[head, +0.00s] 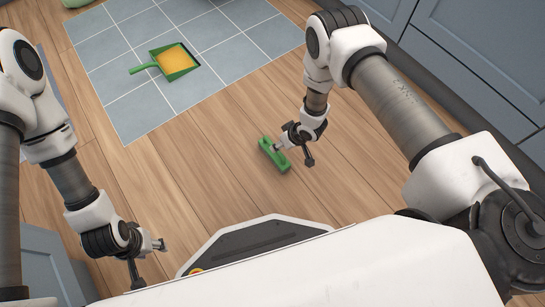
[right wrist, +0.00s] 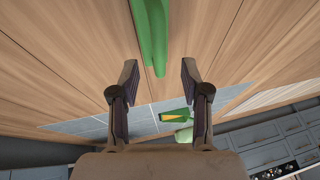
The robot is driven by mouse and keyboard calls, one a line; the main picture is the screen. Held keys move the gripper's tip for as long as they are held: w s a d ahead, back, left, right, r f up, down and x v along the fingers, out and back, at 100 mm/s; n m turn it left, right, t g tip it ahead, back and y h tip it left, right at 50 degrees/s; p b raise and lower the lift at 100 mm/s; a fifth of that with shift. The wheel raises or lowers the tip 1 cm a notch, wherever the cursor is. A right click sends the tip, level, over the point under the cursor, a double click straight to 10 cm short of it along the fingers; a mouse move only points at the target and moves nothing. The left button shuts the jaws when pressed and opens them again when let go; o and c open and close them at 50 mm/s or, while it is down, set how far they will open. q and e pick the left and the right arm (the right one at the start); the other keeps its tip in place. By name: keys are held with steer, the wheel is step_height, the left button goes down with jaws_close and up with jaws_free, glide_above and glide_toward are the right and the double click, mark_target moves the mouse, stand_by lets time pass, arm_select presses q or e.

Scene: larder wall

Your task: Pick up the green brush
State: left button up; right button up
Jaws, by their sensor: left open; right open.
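The green brush (head: 275,157) lies on the wooden floor in the middle of the head view. My right gripper (head: 294,152) is open right beside and above it, with one finger overlapping it in the picture. In the right wrist view the brush (right wrist: 152,35) shows as a long green shape beyond the open fingertips (right wrist: 158,72), roughly in line with the gap; its far end is cut off by the frame. Nothing is held between the fingers. My left gripper (head: 149,264) is open and empty at the lower left, far from the brush.
A green dustpan (head: 155,53) with an orange-yellow filling lies on grey-blue tiles (head: 120,80). Another green object (head: 76,3) is cut off at the top left. Blue cabinets (head: 470,50) line the right side. Bare wooden floor (head: 190,170) surrounds the brush.

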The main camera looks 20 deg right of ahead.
steer(key=b+x, duration=0.4)
steer(key=x, duration=0.2)
steer(key=shift+f, duration=0.25)
steer(key=shift+r, duration=0.2)
jaws_close()
steer(key=shift+r, duration=0.1)
step_height(320, 180, up, 10)
steer(key=p, duration=0.5)
steer(key=shift+p, duration=0.35)
